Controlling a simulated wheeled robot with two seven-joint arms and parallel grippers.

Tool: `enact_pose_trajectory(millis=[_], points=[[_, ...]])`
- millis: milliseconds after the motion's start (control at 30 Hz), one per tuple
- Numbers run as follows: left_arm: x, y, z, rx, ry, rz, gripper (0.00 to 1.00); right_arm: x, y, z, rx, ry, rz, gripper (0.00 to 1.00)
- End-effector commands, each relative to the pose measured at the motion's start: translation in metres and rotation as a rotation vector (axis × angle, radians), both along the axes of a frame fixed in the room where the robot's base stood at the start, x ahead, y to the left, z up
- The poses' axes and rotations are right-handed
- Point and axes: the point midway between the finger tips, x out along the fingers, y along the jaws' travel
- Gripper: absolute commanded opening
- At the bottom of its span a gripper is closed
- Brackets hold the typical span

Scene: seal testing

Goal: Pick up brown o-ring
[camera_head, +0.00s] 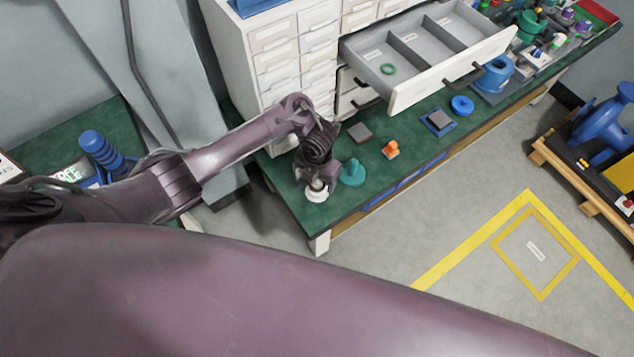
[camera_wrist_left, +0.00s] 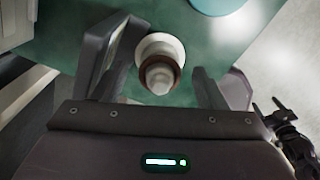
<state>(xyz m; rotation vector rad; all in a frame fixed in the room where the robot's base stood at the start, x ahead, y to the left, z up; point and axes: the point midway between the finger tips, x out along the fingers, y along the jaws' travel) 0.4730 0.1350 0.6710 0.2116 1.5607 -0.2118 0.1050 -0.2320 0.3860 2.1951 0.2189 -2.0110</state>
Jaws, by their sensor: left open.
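The brown o-ring (camera_wrist_left: 177,76) sits around a white stepped cone (camera_wrist_left: 158,48) on the green bench, seen from above in the left wrist view. In the head view the white cone (camera_head: 316,194) shows under my left gripper (camera_head: 314,180), and the ring is too small to make out clearly. My left gripper is open, with one finger on each side of the cone in the left wrist view (camera_wrist_left: 165,75).
A teal cone (camera_head: 352,174) stands close to the right of the white one. An orange part (camera_head: 391,149) and a grey block (camera_head: 360,132) lie farther back. An open drawer (camera_head: 437,82) juts over the bench, holding a green ring (camera_head: 388,69). The bench's front edge is near.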

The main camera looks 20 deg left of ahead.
Motion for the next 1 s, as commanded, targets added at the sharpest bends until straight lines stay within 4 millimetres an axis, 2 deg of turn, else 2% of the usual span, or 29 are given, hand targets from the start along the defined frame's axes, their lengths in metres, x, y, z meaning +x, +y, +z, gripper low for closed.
enact_pose_trajectory(millis=[67, 433, 767, 933, 1000], points=[[0.000, 0.000, 0.000, 0.000, 0.000, 0.000, 0.66, 0.001, 0.000, 0.000, 0.000, -0.002, 0.000, 0.64], [0.000, 0.000, 0.000, 0.001, 0.000, 0.001, 0.18, 0.002, 0.001, 0.000, 0.001, -0.004, 0.001, 0.64], [0.000, 0.000, 0.001, 0.001, 0.000, 0.001, 0.18, 0.003, 0.001, 0.002, 0.002, -0.005, 0.001, 0.64], [0.001, 0.000, 0.011, 0.000, -0.002, 0.002, 0.18, 0.003, 0.001, 0.009, 0.002, -0.005, 0.001, 0.64], [0.002, 0.000, 0.021, -0.001, -0.004, 0.000, 0.18, 0.003, 0.001, 0.011, 0.002, -0.006, 0.001, 0.64]])
